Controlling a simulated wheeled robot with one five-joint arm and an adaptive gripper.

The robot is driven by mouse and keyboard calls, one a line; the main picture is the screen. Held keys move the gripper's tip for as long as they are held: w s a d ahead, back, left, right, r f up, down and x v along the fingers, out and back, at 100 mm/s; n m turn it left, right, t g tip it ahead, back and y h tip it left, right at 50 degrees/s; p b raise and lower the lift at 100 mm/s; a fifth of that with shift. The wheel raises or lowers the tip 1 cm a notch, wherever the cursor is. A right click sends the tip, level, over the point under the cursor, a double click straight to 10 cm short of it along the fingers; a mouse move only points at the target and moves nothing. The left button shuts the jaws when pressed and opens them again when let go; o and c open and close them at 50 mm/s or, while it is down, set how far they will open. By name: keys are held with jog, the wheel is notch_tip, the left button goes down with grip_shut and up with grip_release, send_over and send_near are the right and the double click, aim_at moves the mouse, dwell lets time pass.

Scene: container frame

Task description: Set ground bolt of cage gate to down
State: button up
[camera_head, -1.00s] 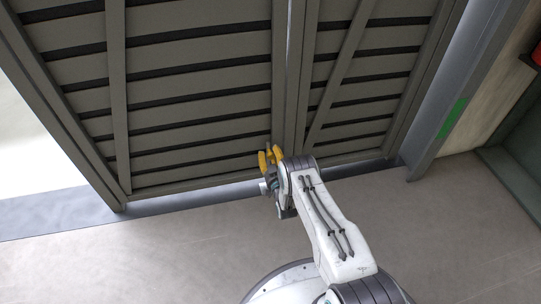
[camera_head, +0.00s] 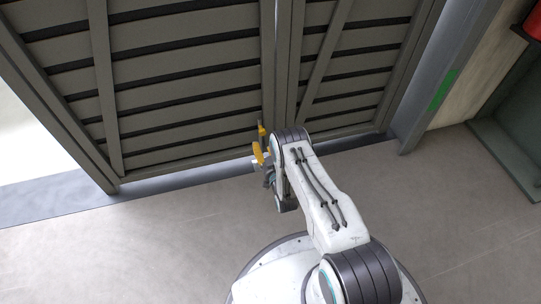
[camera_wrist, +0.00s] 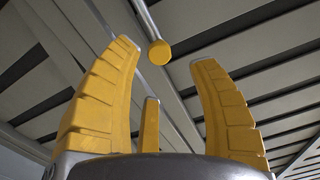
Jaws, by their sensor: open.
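The cage gate (camera_head: 165,97) is dark grey and slatted, with two leaves meeting at a vertical seam. In the wrist view, the ground bolt (camera_wrist: 160,52) appears as a grey rod ending in a round yellow cap, close to the gate's upright. My gripper (camera_wrist: 165,68) has its yellow fingers spread on either side of the cap in the picture, with a slimmer yellow finger between them. The fingers do not hold the cap; the depth gap is unclear. In the head view my gripper (camera_head: 259,150) is near the gate's lower edge by the seam. The bolt's lower end and height above the floor are unclear.
A grey frame post (camera_head: 425,100) with a green mark stands right of the gate. A low dark container (camera_head: 510,150) and a red object (camera_head: 535,20) are at the far right. The grey floor (camera_head: 110,250) in front of the gate is clear.

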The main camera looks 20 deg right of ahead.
jog(key=shift+s, duration=2.7)
jog(key=w+r+g+p, duration=0.1)
jog(key=w+r+p, duration=0.25)
jog(key=r, duration=0.45)
jog(key=w+r+g+p, duration=0.15)
jog(key=r+p, duration=0.25)
jog(key=r, duration=0.4)
jog(key=w+r+g+p, duration=0.1)
jog(key=w+r+p, duration=0.3)
jog(key=r, duration=0.4)
jog(key=s+r+n+g+p, duration=0.1)
jog(key=s+r+g+p, duration=0.25)
jog(key=r+p, duration=1.2)
jog(key=s+r+g+p, duration=0.25)
jog(key=s+r, duration=0.65)
jog(key=r, duration=0.5)
jog(key=s+r+g+p, duration=0.1)
jog(key=s+r+p, duration=0.3)
jog(key=s+r, duration=0.65)
jog(key=s+r+n+g+p, duration=0.1)
jog(key=s+r+g+p, duration=0.3)
jog(key=s+r+p, duration=0.4)
jog(key=s+r, duration=0.6)
jog(key=s, duration=0.4)
jog(key=shift+s+p, duration=0.35)
jog(key=shift+p, duration=0.05)
